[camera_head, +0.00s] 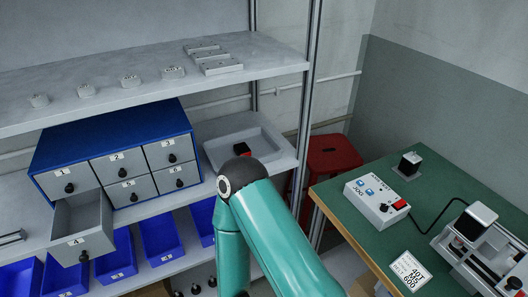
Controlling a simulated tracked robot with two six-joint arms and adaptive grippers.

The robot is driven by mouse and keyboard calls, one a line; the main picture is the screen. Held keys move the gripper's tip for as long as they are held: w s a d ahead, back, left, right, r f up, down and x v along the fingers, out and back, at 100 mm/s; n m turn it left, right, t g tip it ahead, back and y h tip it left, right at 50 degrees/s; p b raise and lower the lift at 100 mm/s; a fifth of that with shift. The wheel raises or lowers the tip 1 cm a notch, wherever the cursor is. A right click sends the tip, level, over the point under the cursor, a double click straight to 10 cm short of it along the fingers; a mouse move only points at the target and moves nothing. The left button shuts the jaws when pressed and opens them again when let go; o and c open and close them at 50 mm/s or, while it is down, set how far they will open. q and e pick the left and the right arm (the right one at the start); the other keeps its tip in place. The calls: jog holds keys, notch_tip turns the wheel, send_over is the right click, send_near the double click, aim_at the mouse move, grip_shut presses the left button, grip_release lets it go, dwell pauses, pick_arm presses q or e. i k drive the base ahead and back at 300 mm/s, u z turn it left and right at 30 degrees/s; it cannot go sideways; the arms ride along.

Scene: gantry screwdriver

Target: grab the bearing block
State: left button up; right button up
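I cannot tell for certain which thing is the bearing block. A small dark block with a light top (409,164) stands at the back of the green workbench. A small black and red item (241,149) lies in the grey tray (270,133) on the middle shelf. A teal arm of mine rises from the bottom centre, bends in front of the shelf and goes back down out of the picture. Neither gripper shows, so whether either holds anything is hidden.
A blue drawer cabinet (114,144) stands left, with its lower-left drawer (82,226) pulled out. Blue bins (160,238) sit below. Small parts and flat plates (215,60) lie on the top shelf. The green workbench (362,146) holds a control box (376,203) and a gantry device (480,250). A red stool (330,158) stands behind.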

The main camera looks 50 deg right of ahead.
aim_at(242, 148)
jog(key=z, duration=1.15)
jog(key=k, duration=0.8)
jog(key=z, duration=0.15)
jog(key=i, duration=1.4)
jog(key=u, duration=0.45)
